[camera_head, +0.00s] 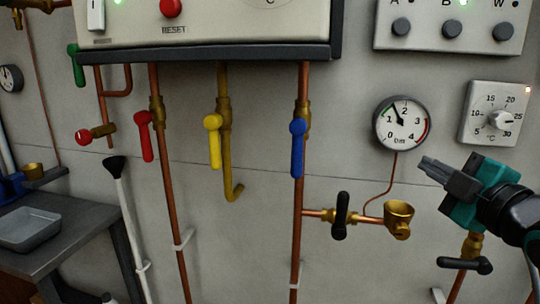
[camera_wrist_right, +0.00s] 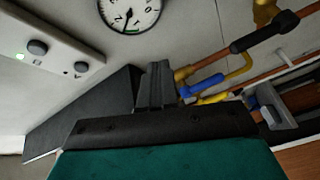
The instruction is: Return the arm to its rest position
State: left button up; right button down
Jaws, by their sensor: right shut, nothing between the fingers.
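My right gripper (camera_head: 436,171), teal and black, comes in from the right edge in the head view. Its dark fingers are together and empty. It is apart from the wall, below the round pressure gauge (camera_head: 402,123) and right of the brass fitting (camera_head: 399,216). In the right wrist view the closed fingers (camera_wrist_right: 157,86) stand up at the middle, with the gauge (camera_wrist_right: 128,14) above them. My left gripper does not show in either view.
A boiler panel (camera_head: 210,22) hangs at the top. Copper pipes below carry red (camera_head: 144,135), yellow (camera_head: 213,140) and blue (camera_head: 297,148) lever valves. A thermostat (camera_head: 495,113) is near my right gripper. A bench with a grey tray (camera_head: 30,229) stands at lower left.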

jog(key=s+a+f+m+g+h, duration=0.15)
jog(key=s+f+m+g, duration=0.3)
jog(key=f, duration=0.75)
jog(key=s+a+f+m+g+h, duration=0.1)
jog(key=s+a+f+m+g, duration=0.3)
jog(key=f, duration=0.8)
jog(key=s+f+m+g+h, duration=0.1)
jog(key=s+f+m+g, duration=0.2)
jog(key=s+f, duration=0.45)
jog(key=s+f+m+g, duration=0.3)
jog(key=s+f, duration=0.1)
jog(key=s, duration=0.7)
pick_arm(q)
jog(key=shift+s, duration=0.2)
pick_arm(e)
jog(key=w+a+f+n+t+y, duration=0.1)
jog(key=w+a+f+t, duration=0.2)
jog(key=w+f+t, duration=0.4)
jog(key=shift+w+a+f, duration=0.25)
jog(key=shift+w+f, duration=0.05)
jog(key=shift+f, duration=0.55)
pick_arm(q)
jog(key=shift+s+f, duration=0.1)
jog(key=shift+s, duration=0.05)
pick_arm(e)
jog(key=shift+t+y, duration=0.25)
